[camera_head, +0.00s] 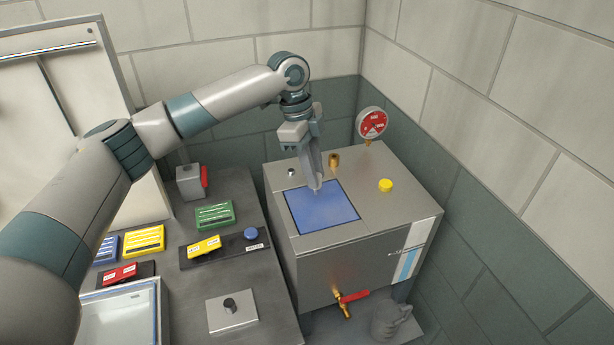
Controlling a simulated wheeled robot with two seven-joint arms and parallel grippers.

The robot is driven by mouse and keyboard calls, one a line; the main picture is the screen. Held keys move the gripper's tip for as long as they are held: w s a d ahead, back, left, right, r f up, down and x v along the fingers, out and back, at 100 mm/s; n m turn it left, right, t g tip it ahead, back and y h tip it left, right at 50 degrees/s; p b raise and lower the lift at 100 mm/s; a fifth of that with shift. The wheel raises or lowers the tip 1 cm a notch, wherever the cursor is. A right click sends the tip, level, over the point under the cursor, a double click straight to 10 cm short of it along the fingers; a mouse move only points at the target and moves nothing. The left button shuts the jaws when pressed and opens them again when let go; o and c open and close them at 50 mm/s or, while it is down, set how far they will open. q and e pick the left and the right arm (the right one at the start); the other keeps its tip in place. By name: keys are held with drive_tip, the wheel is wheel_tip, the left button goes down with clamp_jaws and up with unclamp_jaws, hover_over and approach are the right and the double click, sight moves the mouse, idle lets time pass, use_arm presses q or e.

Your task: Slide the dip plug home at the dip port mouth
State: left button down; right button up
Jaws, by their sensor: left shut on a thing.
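My left gripper (317,184) reaches down over the top of a grey metal pump housing (410,200), its fingertips low over the blue panel (325,215). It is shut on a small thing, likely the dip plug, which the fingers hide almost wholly. A brass fitting (334,160) stands upright just right of and behind the fingers. A small metal stub (291,173) is to their left, and a yellow knob (386,185) to their right. I cannot tell which of these is the dip port mouth. My right gripper is not in view.
A red-faced gauge (372,122) rises at the housing's back corner. A red-handled brass tap (350,297) juts from its front, above a grey jug (390,320). The bench at left holds a green block (214,215), a yellow block (145,240) and a switch box (190,181).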

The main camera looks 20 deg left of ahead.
use_arm(q)
drive_tip(key=w+m, duration=0.2)
drive_tip(key=m, duration=0.1)
drive_tip(key=w+d+m+g, duration=0.1)
drive_tip(key=m, duration=0.1)
drive_tip(key=shift+w+f, duration=0.3)
drive_tip(key=shift+w, duration=0.05)
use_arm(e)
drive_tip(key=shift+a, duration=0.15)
